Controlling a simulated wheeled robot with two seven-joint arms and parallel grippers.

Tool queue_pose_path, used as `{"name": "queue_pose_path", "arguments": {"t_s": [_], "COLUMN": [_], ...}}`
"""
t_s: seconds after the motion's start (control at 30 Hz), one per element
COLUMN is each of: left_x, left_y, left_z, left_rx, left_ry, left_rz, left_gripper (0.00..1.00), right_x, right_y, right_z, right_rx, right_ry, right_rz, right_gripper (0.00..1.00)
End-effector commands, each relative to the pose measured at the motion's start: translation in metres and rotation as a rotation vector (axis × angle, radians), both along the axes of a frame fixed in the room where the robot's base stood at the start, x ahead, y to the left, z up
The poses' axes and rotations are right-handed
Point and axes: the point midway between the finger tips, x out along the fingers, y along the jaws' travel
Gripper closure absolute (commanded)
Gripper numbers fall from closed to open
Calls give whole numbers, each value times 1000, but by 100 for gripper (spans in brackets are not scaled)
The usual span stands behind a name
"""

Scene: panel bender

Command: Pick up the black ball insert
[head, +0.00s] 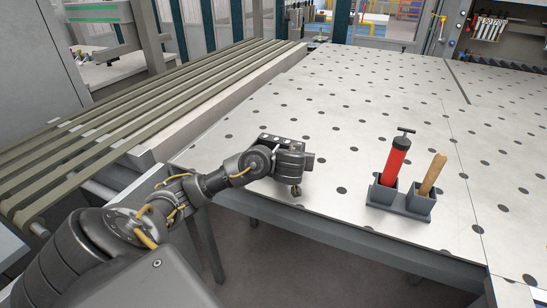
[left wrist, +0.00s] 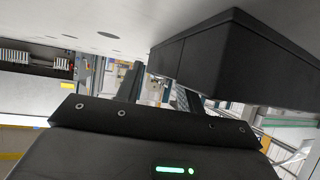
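My left gripper (head: 308,161) is over the near left part of the perforated table, close to its front edge. In the left wrist view two dark fingers stand apart, with background showing in the gap between them (left wrist: 160,88), and I see nothing held there. A small dark, brownish piece (head: 296,190) shows just below the gripper at the table; it may be the black ball insert, but it is too small to tell. A large black block (left wrist: 230,55) fills the upper right of the left wrist view; I cannot tell what it is. My right gripper is not in view.
A grey two-cup holder (head: 402,204) with a red-handled tool (head: 396,158) and a wooden-handled tool (head: 433,173) stands to the right. The perforated metal table (head: 370,110) is clear behind it. A slatted conveyor (head: 150,108) runs along the left.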

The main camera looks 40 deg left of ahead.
Motion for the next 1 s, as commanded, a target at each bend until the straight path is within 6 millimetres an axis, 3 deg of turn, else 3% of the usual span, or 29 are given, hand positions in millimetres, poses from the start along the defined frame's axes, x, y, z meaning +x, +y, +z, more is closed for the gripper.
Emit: {"name": "queue_pose_path", "arguments": {"t_s": [0.37, 0.63, 1.0], "left_x": [9, 9, 9], "left_y": [5, 5, 5], "left_z": [-6, -6, -5], "left_rx": [-2, -1, -1], "left_ry": [-1, 0, -2], "left_rz": [1, 0, 1], "left_gripper": [64, 99, 100], "right_x": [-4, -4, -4], "right_y": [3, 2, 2], "right_z": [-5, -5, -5], "right_rx": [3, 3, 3], "right_ry": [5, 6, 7], "right_rz": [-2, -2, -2], "right_gripper": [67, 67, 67]}}
